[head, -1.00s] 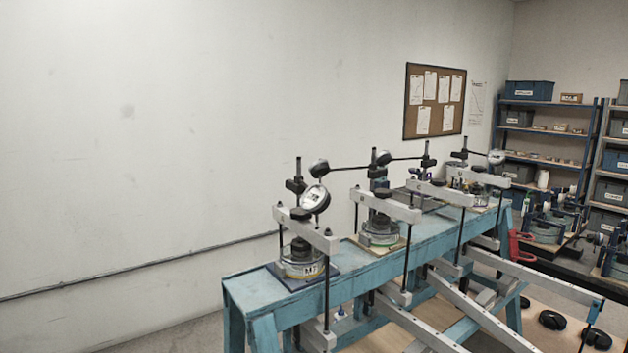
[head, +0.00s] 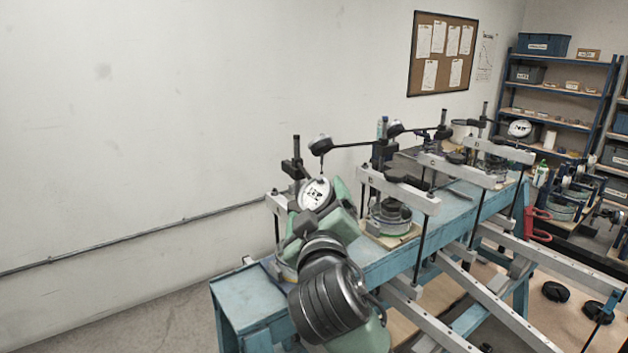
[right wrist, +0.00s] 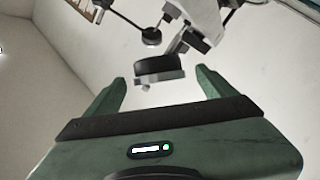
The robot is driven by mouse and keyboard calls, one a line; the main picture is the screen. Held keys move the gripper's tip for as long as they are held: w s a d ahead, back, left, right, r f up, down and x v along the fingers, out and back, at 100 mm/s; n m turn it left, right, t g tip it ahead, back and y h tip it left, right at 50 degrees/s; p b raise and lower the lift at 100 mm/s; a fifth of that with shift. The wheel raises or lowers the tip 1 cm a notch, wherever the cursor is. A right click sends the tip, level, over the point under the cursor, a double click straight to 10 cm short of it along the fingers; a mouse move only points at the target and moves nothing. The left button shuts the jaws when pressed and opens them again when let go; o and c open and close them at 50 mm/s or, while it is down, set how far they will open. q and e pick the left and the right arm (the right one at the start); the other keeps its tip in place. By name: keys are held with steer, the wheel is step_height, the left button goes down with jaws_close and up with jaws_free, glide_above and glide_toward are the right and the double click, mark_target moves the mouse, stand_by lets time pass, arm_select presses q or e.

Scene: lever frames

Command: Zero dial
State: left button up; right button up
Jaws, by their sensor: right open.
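The nearest dial gauge (head: 316,194), with a white face and dark rim, sits tilted above the nearest lever frame. My right gripper (head: 318,203) is open, its green fingers either side of the dial in the head view. I cannot tell whether they touch it. In the right wrist view my open fingers (right wrist: 163,88) show with a dark round part (right wrist: 160,68) just beyond and between them, seen edge-on; I cannot tell whether it is the dial. My right gripper and wrist hide much of the nearest frame and its cell. My left gripper is not in view.
More lever frames stand along the blue bench (head: 240,297), with another dial (head: 519,128) at the far end. Sloping beams (head: 490,302) reach out at the right. Black weights (head: 556,291) lie below. The space left of the bench is clear.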

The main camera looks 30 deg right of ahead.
mark_target(315, 189)
steer(key=shift+a+r, duration=0.1)
steer(key=shift+r, duration=0.3)
steer(key=shift+w+r+p, duration=0.1)
steer(key=shift+r+p, duration=0.1)
steer(key=shift+p, duration=0.35)
steer(key=x, duration=0.2)
steer(key=p+x, duration=0.1)
steer(key=x, duration=0.1)
steer(key=f+p+x, duration=0.1)
steer(key=x, duration=0.1)
steer(key=shift+w+d, duration=0.1)
steer(key=shift+d, duration=0.15)
steer(key=shift+s+a+r, duration=0.15)
steer(key=shift+s+a, duration=0.1)
steer(key=shift+s, duration=0.15)
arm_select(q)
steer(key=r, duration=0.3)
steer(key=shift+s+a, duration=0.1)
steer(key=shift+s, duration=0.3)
arm_select(e)
steer(key=shift+w, duration=0.15)
steer(key=c, duration=1.4)
